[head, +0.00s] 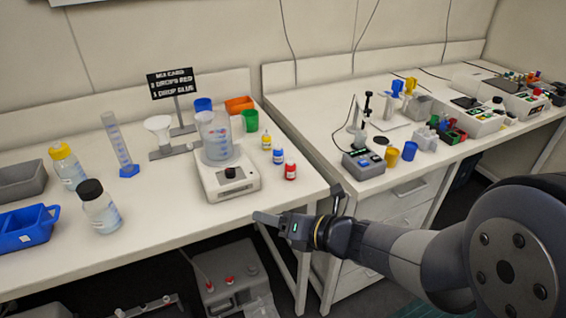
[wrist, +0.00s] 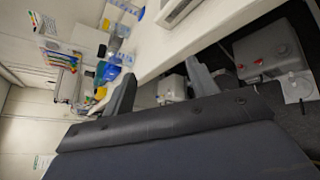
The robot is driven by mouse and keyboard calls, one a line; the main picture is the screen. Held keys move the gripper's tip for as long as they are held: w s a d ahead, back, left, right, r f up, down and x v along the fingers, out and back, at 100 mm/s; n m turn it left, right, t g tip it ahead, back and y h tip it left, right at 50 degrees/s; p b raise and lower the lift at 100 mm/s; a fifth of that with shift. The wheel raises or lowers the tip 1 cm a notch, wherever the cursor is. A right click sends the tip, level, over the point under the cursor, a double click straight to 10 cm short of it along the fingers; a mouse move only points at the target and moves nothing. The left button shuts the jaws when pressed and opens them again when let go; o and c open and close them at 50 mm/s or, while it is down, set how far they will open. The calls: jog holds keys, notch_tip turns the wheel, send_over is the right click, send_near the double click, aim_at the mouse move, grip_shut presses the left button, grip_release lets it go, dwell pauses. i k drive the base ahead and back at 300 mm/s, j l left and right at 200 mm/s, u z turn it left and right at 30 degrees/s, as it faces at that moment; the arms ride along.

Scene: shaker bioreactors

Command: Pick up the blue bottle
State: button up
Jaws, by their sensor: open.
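The blue bottle (head: 278,156) is a small dropper bottle with a white label. It stands upright on the left bench, between a yellow bottle (head: 266,142) and a red bottle (head: 290,171), just right of the stirrer. My gripper (head: 262,218) is in front of the bench's front edge, below and nearer than the bottles, and touches none of them. In the wrist view my gripper (wrist: 160,72) shows two fingers spread apart with nothing between them. I cannot pick out the blue bottle for certain in the wrist view.
A white stirrer (head: 230,180) carries a large beaker (head: 215,137) left of the bottles. Blue, orange and green containers stand behind. A black-capped bottle (head: 98,208) and blue tray (head: 28,230) are at left. The bench is clear right of the red bottle. A gap separates the two benches.

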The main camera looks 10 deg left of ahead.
aim_at(278, 153)
jog(key=i+l+u, duration=0.1)
jog(key=l, duration=0.25)
jog(key=i+l+u, duration=0.1)
jog(key=i+l, duration=0.2)
jog(key=i+l+u, duration=0.1)
jog(key=l, duration=0.3)
jog(key=i+l+u, duration=0.1)
jog(key=i, duration=0.3)
jog(key=i+l+u, duration=0.1)
jog(key=i, duration=0.3)
